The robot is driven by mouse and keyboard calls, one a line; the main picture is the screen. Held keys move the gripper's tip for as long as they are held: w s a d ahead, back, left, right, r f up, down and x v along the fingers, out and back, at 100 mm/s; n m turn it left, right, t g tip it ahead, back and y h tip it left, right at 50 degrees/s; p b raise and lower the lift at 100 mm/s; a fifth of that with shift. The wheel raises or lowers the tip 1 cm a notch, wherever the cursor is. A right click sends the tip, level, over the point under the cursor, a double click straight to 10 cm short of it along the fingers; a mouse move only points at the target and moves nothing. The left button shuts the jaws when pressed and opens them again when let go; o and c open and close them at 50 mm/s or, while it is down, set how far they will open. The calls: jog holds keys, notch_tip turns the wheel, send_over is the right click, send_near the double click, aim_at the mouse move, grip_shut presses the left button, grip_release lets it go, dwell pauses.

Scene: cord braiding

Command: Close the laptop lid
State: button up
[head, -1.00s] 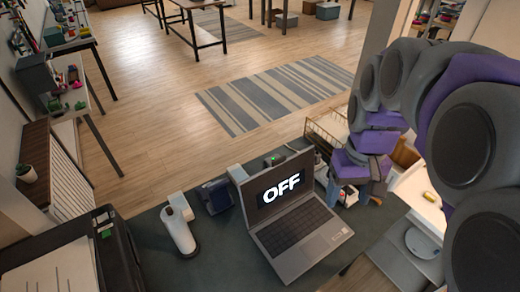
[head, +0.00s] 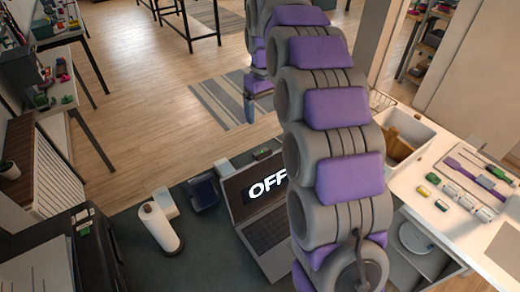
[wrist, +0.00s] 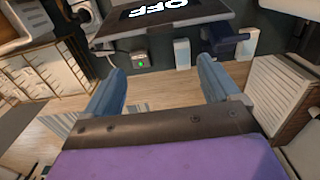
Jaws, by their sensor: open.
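The laptop (head: 262,232) stands open on the dark desk, its lid (head: 240,190) raised and its screen reading OFF. My arm hides its right part in the head view. In the wrist view the lid (wrist: 115,26) is at the top edge, with the OFF lettering upside down. My gripper (wrist: 162,82) has its two blue fingers wide apart with nothing between them. In the head view my gripper (head: 249,105) shows small and partly hidden, above the lid in the picture and seen against the floor. The fingers appear apart from the lid.
A white cylinder (head: 158,228) and a dark blue item (head: 203,193) stand left of the laptop. A printer-like box (head: 95,255) is at the far left. A white counter (head: 425,185) with small tools is at the right. Open wooden floor (head: 150,110) lies beyond the desk.

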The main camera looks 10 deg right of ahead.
aim_at(264, 153)
notch_tip(264, 153, down, 15)
jog(key=b, duration=0.3)
jog(key=shift+f, duration=0.15)
jog(key=shift+f+b, duration=0.3)
jog(key=shift+f, duration=0.25)
jog(key=shift+c, duration=0.3)
jog(key=c, duration=1.5)
jog(key=shift+o, duration=0.2)
